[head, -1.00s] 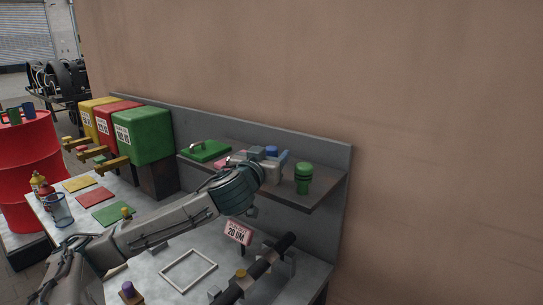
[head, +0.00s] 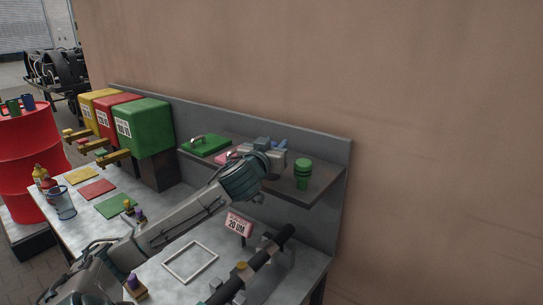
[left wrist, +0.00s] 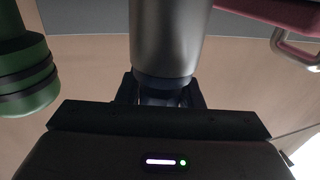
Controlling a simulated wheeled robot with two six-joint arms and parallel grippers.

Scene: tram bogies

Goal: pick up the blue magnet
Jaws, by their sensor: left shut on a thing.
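My left gripper (head: 275,159) is at the shelf. In the left wrist view its jaws (left wrist: 165,92) are shut around the lower end of a plain grey cylinder (left wrist: 170,40). No blue shows on that cylinder, so I cannot tell whether it is the blue magnet. In the head view a small blue patch (head: 280,145) shows just behind the jaws, mostly hidden by them; its shape is unclear.
A green cylinder with dark bands (head: 303,174) stands close right of the gripper on the shelf (head: 322,182). A green lid (head: 207,145) and a pink lid (head: 227,158) lie to its left. Below are a pink sign (head: 238,225), an empty white frame (head: 190,262) and a dark bar (head: 265,264).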

